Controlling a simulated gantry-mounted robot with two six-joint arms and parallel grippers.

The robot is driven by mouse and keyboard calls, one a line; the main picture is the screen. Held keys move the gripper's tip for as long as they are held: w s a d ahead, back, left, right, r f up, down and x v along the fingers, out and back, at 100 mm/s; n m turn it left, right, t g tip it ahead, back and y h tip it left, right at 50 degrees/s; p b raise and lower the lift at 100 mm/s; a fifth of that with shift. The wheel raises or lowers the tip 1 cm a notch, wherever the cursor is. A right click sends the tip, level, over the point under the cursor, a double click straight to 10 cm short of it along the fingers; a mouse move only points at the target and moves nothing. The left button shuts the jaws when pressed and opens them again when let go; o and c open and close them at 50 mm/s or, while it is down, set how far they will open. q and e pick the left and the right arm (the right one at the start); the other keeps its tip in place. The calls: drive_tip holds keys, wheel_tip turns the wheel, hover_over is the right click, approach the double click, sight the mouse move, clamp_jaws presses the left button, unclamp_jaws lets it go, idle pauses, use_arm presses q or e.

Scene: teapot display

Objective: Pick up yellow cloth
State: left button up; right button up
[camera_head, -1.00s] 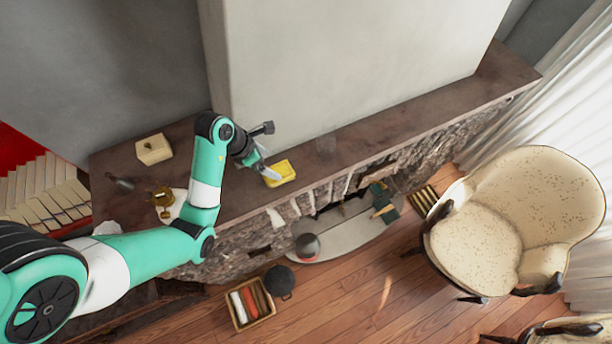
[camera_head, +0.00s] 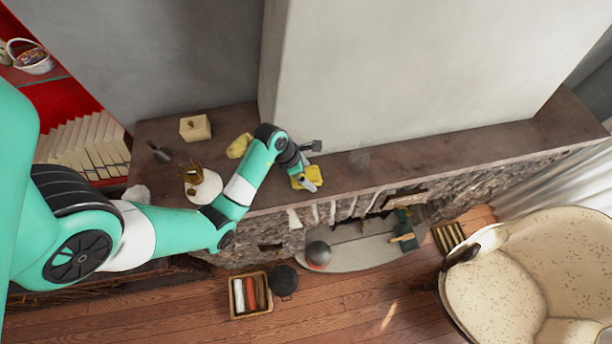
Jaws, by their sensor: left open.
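A crumpled-looking yellow cloth (camera_head: 239,146) lies on the dark mantel shelf, left of my left forearm. A yellow, tray-like object (camera_head: 314,172) lies on the shelf at my left gripper. My left gripper (camera_head: 311,186) is open, with its fingers over or against this tray-like object, partly covering it. I cannot tell whether they touch. The cloth is apart from the gripper, behind the wrist and forearm. My right gripper is not in view.
The mantel shelf (camera_head: 420,150) runs along a pale chimney wall (camera_head: 400,70), with free room to the right. A cream box (camera_head: 195,128), a brass teapot-like object (camera_head: 193,174) on a white plate (camera_head: 208,190) and a small dark object (camera_head: 160,153) stand left.

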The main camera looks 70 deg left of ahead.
use_arm(q)
drive_tip(key=shift+f, duration=0.15)
drive_tip(key=c, duration=1.2)
drive_tip(key=shift+c, duration=0.2)
